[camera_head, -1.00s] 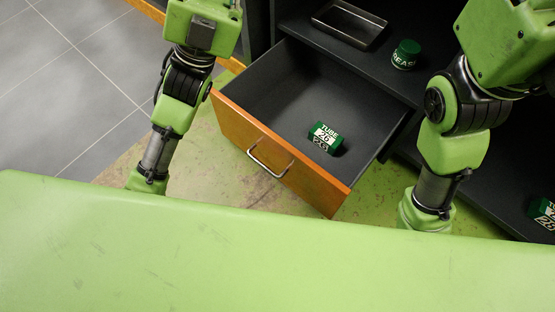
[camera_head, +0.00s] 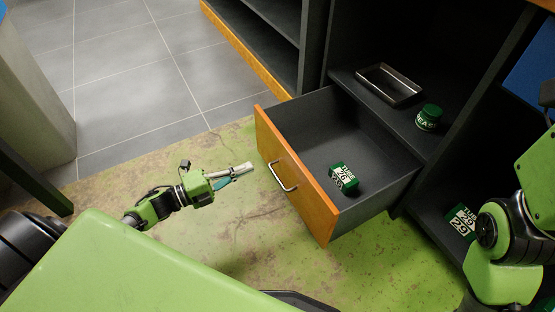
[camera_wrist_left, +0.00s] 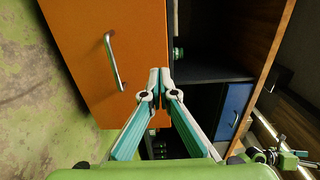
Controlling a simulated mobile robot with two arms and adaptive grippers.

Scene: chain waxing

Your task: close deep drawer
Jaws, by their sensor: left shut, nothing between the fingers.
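The deep drawer (camera_head: 310,204) stands pulled out, with an orange front and a dark grey inside. Its metal bar handle (camera_head: 284,175) is on the front; the handle (camera_wrist_left: 112,62) also shows in the left wrist view. A green box marked TUBE (camera_head: 343,179) lies inside the drawer. My left gripper (camera_head: 249,168) is shut and empty, in front of the drawer front and left of the handle, seemingly a little apart from it. In the left wrist view its fingertips (camera_wrist_left: 160,72) overlap the drawer front's edge. My right arm is at the lower right; its gripper shows only small in the wrist view (camera_wrist_left: 290,159).
A shelf above the drawer holds a metal tray (camera_head: 388,84) and a green round tin (camera_head: 428,117). Another green box (camera_head: 462,220) sits in the lower compartment at right. Another cabinet (camera_head: 265,45) stands at the back. The floor left of the drawer is clear.

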